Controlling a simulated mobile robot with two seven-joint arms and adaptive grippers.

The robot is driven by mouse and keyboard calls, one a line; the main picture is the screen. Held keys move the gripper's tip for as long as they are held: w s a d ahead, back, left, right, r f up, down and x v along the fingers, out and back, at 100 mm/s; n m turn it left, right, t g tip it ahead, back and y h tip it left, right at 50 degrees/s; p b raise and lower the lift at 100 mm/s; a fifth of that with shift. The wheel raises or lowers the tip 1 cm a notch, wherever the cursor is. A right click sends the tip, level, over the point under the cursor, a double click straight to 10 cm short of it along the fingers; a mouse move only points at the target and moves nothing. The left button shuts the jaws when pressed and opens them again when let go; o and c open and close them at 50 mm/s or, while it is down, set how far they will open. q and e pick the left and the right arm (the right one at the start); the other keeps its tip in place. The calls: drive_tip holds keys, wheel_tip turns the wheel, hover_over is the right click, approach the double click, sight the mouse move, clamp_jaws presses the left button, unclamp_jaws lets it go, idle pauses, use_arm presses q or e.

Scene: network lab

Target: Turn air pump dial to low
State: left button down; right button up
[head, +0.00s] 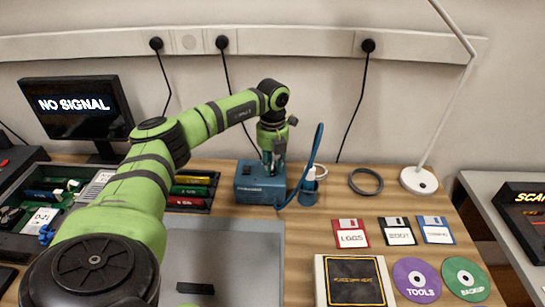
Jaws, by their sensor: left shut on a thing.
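The air pump appears to be the blue box (251,190) on the wooden table, at the middle of the head view. A blue hose (314,150) rises in a loop at its right. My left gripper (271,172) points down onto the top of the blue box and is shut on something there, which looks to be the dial. The gripper hides the dial, so its setting cannot be read. My right gripper is not in the head view.
A dark cable ring (366,181) and a white lamp base (419,180) lie to the right. Floppy disks (351,233) and discs (416,280) lie at the front right. A grey tray (235,240) is in front of the box. A monitor (78,107) stands at the left.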

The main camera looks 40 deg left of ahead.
use_arm(q)
drive_tip(key=n+p, duration=0.2)
drive_tip(key=n, duration=0.3)
drive_tip(key=shift+r+n+p, duration=0.1)
drive_tip(key=shift+n+p, duration=0.2)
drive_tip(key=shift+p, duration=0.05)
drive_tip(key=shift+n+p, duration=1.1)
drive_tip(key=shift+n, duration=1.1)
drive_tip(key=c, duration=1)
unclamp_jaws()
wheel_tip(320, 180, up, 12)
drive_tip(key=shift+f, duration=0.1)
